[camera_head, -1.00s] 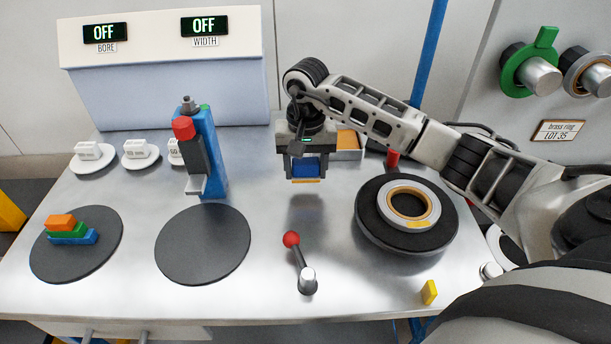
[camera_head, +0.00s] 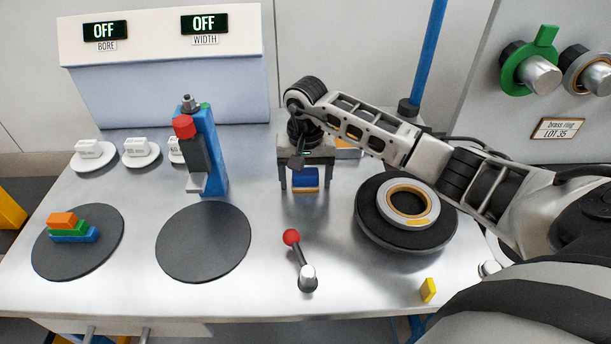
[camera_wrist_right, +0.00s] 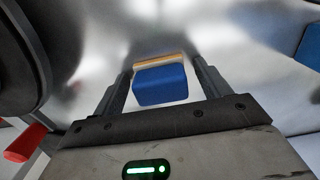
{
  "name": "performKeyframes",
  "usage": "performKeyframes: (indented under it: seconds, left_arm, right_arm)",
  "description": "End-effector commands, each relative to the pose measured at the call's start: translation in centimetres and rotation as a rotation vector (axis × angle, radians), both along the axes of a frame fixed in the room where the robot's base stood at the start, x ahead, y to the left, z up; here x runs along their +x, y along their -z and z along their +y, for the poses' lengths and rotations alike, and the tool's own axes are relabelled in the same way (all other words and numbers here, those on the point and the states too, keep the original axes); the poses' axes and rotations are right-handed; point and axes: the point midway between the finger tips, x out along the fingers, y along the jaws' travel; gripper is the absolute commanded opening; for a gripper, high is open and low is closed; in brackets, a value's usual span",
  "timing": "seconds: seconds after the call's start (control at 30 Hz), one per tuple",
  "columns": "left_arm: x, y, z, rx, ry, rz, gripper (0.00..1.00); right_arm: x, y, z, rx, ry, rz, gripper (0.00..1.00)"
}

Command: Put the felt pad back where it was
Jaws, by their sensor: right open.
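The felt pad seems to be the blue block with a tan layer (camera_head: 306,181); it also shows in the wrist view (camera_wrist_right: 161,86). It sits on the metal bench, tan edge along its lower front in the head view. My right gripper (camera_head: 305,186) is open, its two fingers on either side of the block. In the wrist view the fingers (camera_wrist_right: 160,88) stand apart from the block with a gap on each side. My left gripper is not in view.
A red-knobbed lever (camera_head: 298,258) stands in front of the block. A round black stand with a ring (camera_head: 372,229) is to the right, a blue gauge post (camera_head: 212,150) to the left. A small tray (camera_head: 349,153) is partly hidden behind my right arm. Bare bench lies between.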

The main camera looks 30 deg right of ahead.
Motion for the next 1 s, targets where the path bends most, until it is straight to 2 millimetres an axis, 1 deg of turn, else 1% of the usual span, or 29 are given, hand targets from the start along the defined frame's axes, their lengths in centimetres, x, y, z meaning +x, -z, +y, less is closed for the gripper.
performKeyframes:
  seconds: [0.1,0.17,0.27,0.5,0.6,0.7,0.83,1.0]
  left_arm:
    - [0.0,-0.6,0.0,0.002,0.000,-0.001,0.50]
    - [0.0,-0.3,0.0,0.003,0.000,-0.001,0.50]
    - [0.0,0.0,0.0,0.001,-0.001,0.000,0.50]
    - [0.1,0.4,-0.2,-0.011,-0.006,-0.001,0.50]
    - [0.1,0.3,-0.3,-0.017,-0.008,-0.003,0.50]
    - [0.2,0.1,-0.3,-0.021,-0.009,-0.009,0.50]
    - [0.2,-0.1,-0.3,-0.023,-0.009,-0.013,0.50]
    - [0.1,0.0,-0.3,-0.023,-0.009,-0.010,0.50]
  right_arm:
    - [0.0,-0.6,0.1,0.001,0.000,0.000,0.76]
    - [0.1,-1.0,0.0,-0.001,-0.001,-0.003,0.76]
    - [0.1,-2.8,-0.1,-0.001,-0.001,-0.006,0.76]
    - [0.1,-8.1,-0.1,-0.001,0.000,-0.006,0.76]
    - [0.1,-9.9,-0.1,-0.001,0.000,-0.003,0.76]
    - [0.1,-11.2,0.0,0.000,0.000,-0.002,0.76]
    - [0.0,-12.2,-0.1,-0.001,0.000,-0.001,0.76]
    - [0.0,-12.4,0.0,0.001,0.000,0.001,0.76]
